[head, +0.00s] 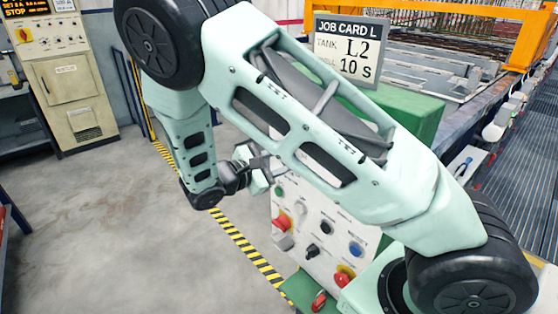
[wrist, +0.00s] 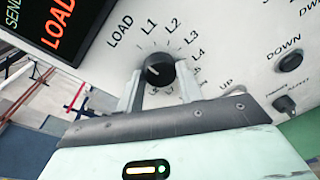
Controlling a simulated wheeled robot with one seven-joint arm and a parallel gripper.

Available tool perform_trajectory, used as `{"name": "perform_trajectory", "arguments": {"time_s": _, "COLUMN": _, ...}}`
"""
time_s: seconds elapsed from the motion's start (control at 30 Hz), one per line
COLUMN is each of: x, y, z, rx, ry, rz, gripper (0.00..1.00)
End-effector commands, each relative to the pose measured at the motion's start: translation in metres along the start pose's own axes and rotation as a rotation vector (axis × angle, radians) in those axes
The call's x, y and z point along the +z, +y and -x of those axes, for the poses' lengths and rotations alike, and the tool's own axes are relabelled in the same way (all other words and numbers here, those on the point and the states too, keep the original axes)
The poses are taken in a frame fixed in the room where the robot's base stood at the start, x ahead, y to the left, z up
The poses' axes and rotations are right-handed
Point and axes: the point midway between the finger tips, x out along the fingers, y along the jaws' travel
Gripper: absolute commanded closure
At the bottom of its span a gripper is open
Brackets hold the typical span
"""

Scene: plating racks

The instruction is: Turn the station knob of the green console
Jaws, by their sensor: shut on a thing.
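The green console (head: 418,118) has a white panel, partly hidden behind my arm in the head view. In the wrist view, the black station knob (wrist: 160,72) sits on this panel, ringed by the labels LOAD, L1, L2, L3, L4 and others partly covered. A short white mark on the knob is toward its left side; I cannot tell exactly which label it meets. My gripper (wrist: 160,88) is shut on the knob, one finger on each side. In the head view my gripper (head: 262,172) is at the panel's upper left, and the knob is hidden there.
The console display (wrist: 68,22) reads LOAD in orange. A DOWN button (wrist: 291,62) is right of the knob. Job card L (head: 350,50) reads tank L2, 10 S. Red emergency buttons (head: 344,276) are lower on the panel. Open floor (head: 130,230) lies left.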

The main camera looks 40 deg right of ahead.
Motion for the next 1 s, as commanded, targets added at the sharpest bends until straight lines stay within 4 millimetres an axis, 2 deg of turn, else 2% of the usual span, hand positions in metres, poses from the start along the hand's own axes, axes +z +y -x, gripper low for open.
{"name": "perform_trajectory", "arguments": {"time_s": 0.17, "x": -0.002, "y": -0.001, "z": 0.001, "rx": 0.0, "ry": 0.005, "rz": 0.002, "gripper": 0.87}}
{"name": "perform_trajectory", "arguments": {"time_s": 0.2, "x": -0.002, "y": -0.001, "z": 0.001, "rx": 0.0, "ry": 0.005, "rz": 0.002, "gripper": 0.55}}
{"name": "perform_trajectory", "arguments": {"time_s": 0.27, "x": -0.001, "y": -0.001, "z": 0.001, "rx": 0.0, "ry": 0.004, "rz": 0.002, "gripper": 0.42}}
{"name": "perform_trajectory", "arguments": {"time_s": 0.53, "x": -0.001, "y": -0.001, "z": 0.001, "rx": 0.0, "ry": 0.002, "rz": 0.0, "gripper": 0.42}}
{"name": "perform_trajectory", "arguments": {"time_s": 0.67, "x": -0.002, "y": -0.001, "z": 0.009, "rx": 0.003, "ry": 0.003, "rz": -0.002, "gripper": 0.42}}
{"name": "perform_trajectory", "arguments": {"time_s": 0.77, "x": -0.004, "y": -0.001, "z": 0.023, "rx": 0.003, "ry": 0.005, "rz": -0.003, "gripper": 0.42}}
{"name": "perform_trajectory", "arguments": {"time_s": 1.0, "x": -0.005, "y": -0.002, "z": 0.078, "rx": 0.003, "ry": 0.007, "rz": -0.004, "gripper": 0.42}}
